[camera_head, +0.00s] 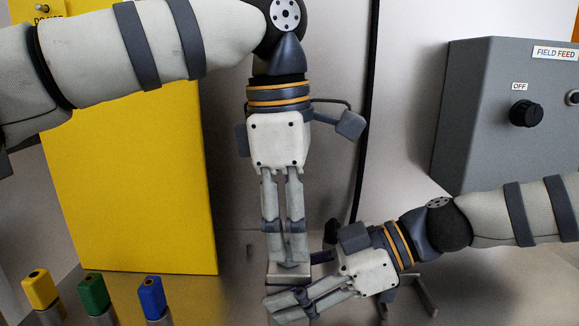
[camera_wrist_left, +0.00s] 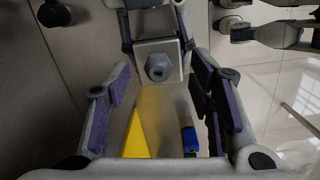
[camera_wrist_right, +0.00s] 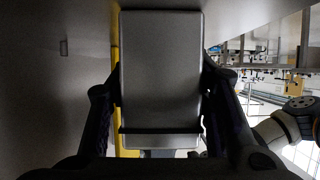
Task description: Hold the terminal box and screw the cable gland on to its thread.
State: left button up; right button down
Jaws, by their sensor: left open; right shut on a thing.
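The terminal box is a grey block, with a small part of it (camera_head: 284,280) showing below my left fingers in the head view. My right gripper (camera_head: 292,302) is shut on it; in the right wrist view the box (camera_wrist_right: 160,70) fills the space between the fingers. In the left wrist view the box (camera_wrist_left: 176,72) shows its square face, with the hexagonal cable gland (camera_wrist_left: 157,68) at its middle. How far the gland sits on the thread cannot be told. My left gripper (camera_head: 287,263) points down over the box, its open fingers either side of the gland, apart from it.
Yellow (camera_head: 40,290), green (camera_head: 93,294) and blue (camera_head: 151,298) capped posts stand at the lower left. A yellow panel (camera_head: 130,180) stands behind them. A grey control box (camera_head: 480,130) with a black knob is at the right. Both arms are close together at the centre.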

pick_arm(q)
jog(key=n, duration=0.4)
jog(key=shift+w+n, duration=0.1)
jog(key=shift+n, duration=0.2)
jog(key=n, duration=0.5)
jog(key=shift+w+d+n+t, duration=0.1)
jog(key=shift+n+t, duration=0.2)
jog(key=shift+n, duration=0.1)
jog(key=shift+f, duration=0.1)
jog(key=shift+f, duration=1.7)
